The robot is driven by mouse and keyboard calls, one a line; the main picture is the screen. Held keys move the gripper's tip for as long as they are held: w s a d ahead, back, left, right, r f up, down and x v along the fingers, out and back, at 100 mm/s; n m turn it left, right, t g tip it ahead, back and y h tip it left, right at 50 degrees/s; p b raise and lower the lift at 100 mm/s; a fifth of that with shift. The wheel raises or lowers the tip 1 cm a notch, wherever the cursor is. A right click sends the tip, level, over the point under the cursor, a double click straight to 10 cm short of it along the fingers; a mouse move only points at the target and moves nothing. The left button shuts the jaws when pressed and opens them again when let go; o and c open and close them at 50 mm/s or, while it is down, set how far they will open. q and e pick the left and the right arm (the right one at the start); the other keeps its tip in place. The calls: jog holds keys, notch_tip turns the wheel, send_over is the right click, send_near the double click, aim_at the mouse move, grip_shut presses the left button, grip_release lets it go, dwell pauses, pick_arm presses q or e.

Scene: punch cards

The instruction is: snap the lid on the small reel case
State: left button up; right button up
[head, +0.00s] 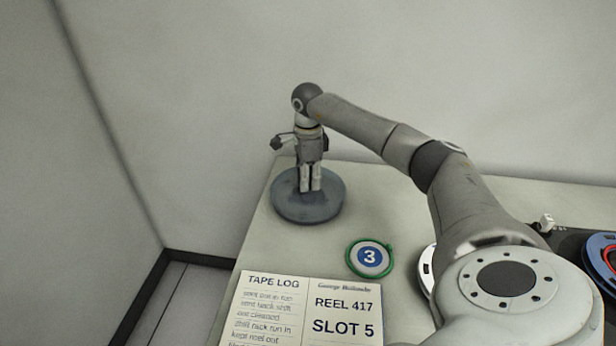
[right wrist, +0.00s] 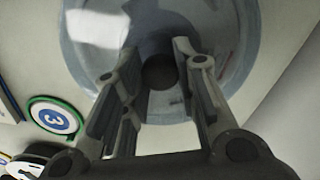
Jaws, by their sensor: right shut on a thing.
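The small reel case (head: 330,208) is a round, bluish see-through drum at the far left corner of the table. It shows from above in the right wrist view (right wrist: 230,35). My right gripper (head: 310,188) points straight down over its middle. The fingers (right wrist: 157,52) are shut on a dark round knob (right wrist: 160,73) at the centre of the round top, which I take to be the lid's knob. I cannot tell whether the lid sits fully down on the case, as its seam is too small to see. My left gripper is not in view.
A green-rimmed disc marked 3 (head: 370,258) lies right of the case. A tape log card (head: 300,312) lies at the front. A reel (head: 600,255) and dark equipment (head: 570,245) are at the right, partly behind my right arm. The table's left edge is close.

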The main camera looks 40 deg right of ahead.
jog(key=shift+f+b, duration=0.45)
jog(key=shift+f, duration=0.4)
jog(key=o, duration=1)
jog(key=shift+c, duration=0.3)
jog(key=shift+c, duration=0.6)
jog(key=shift+r, duration=0.15)
notch_tip(320, 180, up, 7)
jog(key=p, duration=0.5)
jog(key=shift+p, duration=0.35)
jog(key=shift+s+f, duration=0.1)
jog(key=shift+f, duration=0.1)
